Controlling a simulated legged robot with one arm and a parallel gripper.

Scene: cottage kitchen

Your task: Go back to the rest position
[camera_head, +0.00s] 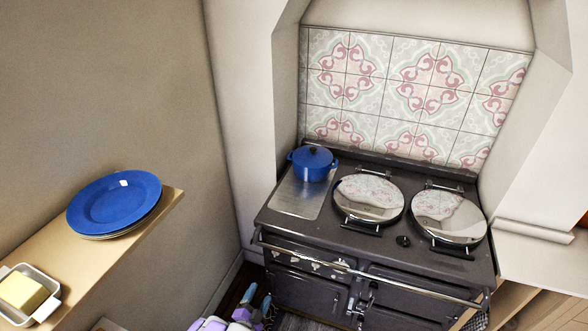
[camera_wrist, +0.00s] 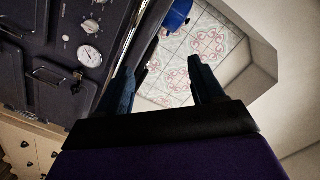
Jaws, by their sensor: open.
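My gripper (camera_wrist: 160,88) shows in the wrist view with its two dark fingers spread apart and nothing between them. The wrist view is turned on its side and looks past the fingers toward the stove front and the tiles. In the head view, purple and blue parts of my own arm (camera_head: 240,312) show low at the bottom, in front of the stove (camera_head: 375,262). The fingers cannot be made out clearly there.
A blue pot (camera_head: 312,165) stands on the stove's left plate, beside two round lids. A wooden shelf (camera_head: 152,228) at left holds blue plates (camera_head: 115,203) and a butter dish (camera_head: 28,293). A metal rail (camera_head: 365,271) runs along the stove front. A counter (camera_head: 545,262) stands at right.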

